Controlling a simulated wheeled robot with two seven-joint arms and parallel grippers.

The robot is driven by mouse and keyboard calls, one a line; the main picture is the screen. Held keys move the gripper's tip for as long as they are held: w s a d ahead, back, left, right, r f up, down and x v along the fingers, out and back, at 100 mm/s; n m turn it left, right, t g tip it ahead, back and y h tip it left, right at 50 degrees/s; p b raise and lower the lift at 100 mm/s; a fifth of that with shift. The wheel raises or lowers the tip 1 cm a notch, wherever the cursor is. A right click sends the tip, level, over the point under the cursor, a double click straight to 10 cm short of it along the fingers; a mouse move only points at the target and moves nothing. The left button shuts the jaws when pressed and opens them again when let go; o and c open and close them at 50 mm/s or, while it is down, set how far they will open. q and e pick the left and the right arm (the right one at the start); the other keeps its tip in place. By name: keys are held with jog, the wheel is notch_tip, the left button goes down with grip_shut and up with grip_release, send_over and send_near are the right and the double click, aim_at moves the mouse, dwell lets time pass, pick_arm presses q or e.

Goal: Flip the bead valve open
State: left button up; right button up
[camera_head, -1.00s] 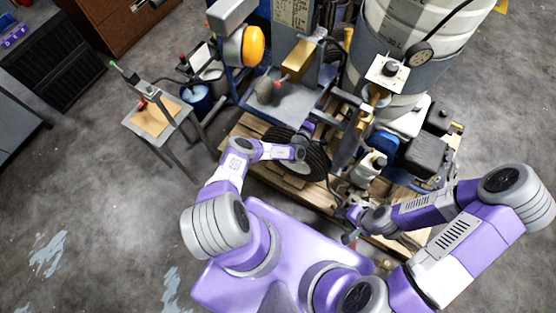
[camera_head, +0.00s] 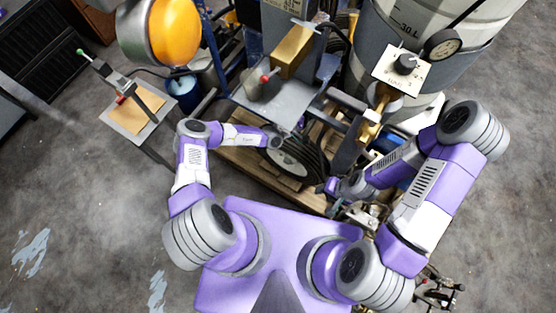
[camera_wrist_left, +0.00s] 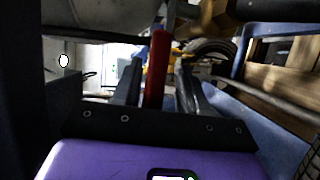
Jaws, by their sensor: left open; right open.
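A red lever (camera_wrist_left: 156,68) stands upright between the two dark fingers of my left gripper (camera_wrist_left: 160,85) in the left wrist view. The fingers are apart, one on each side of it; I cannot tell whether either touches it. I take it for the bead valve's handle, but the valve body is hidden. In the head view my left gripper (camera_head: 276,142) is at the machine, beside the black wheel and below the grey tray; its fingers are hard to make out. My right gripper (camera_head: 335,187) is lower and to the right, close to the machine, its fingers too small to make out.
A grey tray (camera_head: 285,105) with a gold block and a red knob juts out above my left gripper. A tank (camera_head: 420,50) with a gauge and brass fitting stands at the upper right. A small side table (camera_head: 135,118) is at the left. The floor at the lower left is clear.

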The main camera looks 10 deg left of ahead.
pick_arm(q)
jog(key=d+r+p+v, duration=0.1)
jog(key=v, duration=0.5)
jog(key=s+d+f+m+g+h+b, duration=0.1)
jog(key=s+d+f+m+g+b, duration=0.15)
jog(key=s+g, duration=0.5)
jog(key=s+d+f+m+g+h+b, duration=0.1)
jog(key=s+d+f+m+g, duration=0.3)
jog(key=s, duration=0.6)
jog(key=s+a+f+m+g+y+b, duration=0.1)
jog(key=s+a+f+g+y+b, duration=0.3)
jog(key=s+a+y, duration=0.4)
jog(key=shift+s+a+f+b, duration=0.4)
jog(key=shift+s+a+f, duration=0.4)
jog(key=shift+s, duration=0.25)
pick_arm(e)
notch_tip(320, 180, down, 6)
jog(key=shift+s+f, duration=0.2)
jog(key=shift+s, duration=0.2)
pick_arm(q)
jog(key=shift+r, duration=0.1)
